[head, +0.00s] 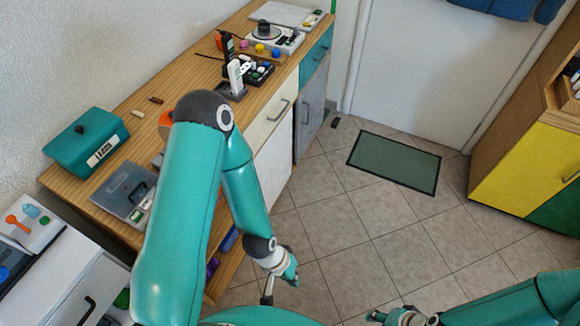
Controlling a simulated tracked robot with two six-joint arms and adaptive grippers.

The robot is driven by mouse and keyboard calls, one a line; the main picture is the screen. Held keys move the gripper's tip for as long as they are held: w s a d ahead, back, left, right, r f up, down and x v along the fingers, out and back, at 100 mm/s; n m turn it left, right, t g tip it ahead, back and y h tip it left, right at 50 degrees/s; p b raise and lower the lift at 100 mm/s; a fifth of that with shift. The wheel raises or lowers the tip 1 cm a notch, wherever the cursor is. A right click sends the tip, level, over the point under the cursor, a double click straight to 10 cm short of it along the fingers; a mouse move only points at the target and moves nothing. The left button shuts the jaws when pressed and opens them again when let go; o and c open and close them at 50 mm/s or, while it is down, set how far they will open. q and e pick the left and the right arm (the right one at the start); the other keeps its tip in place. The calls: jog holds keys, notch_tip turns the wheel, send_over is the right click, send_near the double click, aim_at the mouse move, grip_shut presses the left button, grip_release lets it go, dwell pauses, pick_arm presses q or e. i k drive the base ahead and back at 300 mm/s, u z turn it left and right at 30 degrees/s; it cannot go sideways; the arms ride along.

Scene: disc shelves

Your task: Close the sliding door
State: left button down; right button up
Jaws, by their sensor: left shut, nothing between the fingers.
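The wooden cabinet on the left has a white front panel (265,128) with a bar handle, and a grey front panel (311,105) with its own handle to the right of it. I cannot tell for sure which panel is the sliding door. An open compartment with blue and purple items (230,238) shows left of the white panel, partly hidden by my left arm. My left gripper (291,276) is shut and empty, over the floor in front of the cabinet, apart from both panels. My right gripper (378,316) is low at the bottom edge; its fingers are too small to read.
The cabinet top holds a teal box (85,147), a grey case (125,190), a black tray (249,70) and a turntable-like device (270,36). A green mat (395,162) lies on the tiled floor. A yellow-fronted cabinet (520,172) stands right. The middle floor is clear.

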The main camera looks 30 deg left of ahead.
aim_at(273, 164)
jog(key=u, duration=0.05)
jog(key=i, duration=0.85)
jog(key=u, duration=0.65)
